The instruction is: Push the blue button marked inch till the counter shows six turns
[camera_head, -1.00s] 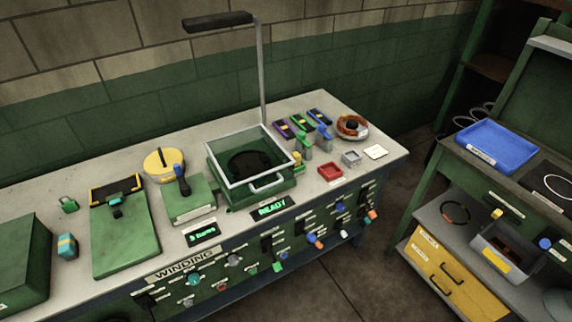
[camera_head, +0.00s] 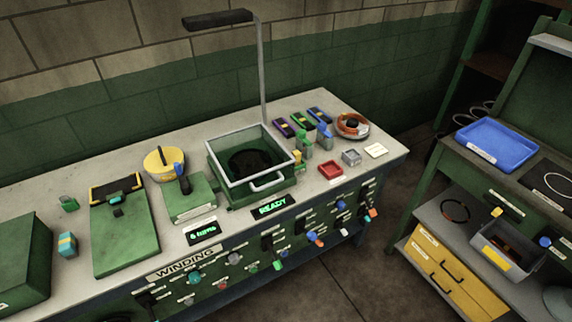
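The small counter display (camera_head: 202,232) sits at the front edge of the winding bench, and its green text seems to read 6 turns, though it is small. A second display (camera_head: 272,206) beside it reads READY. The bench's front panel (camera_head: 250,255) carries several coloured buttons and switches. Among them are a blue one (camera_head: 340,205), another blue one (camera_head: 312,236) and a teal one (camera_head: 194,278). Their labels are too small to read, so I cannot tell which is marked inch. Neither of my grippers is in view.
A green winder box with a glazed lid (camera_head: 262,182) stands mid-bench, a lamp on a post behind it. A green board (camera_head: 124,240), a yellow reel (camera_head: 163,163) and a red tray (camera_head: 330,170) share the top. A second bench with a blue tray (camera_head: 495,146) stands right.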

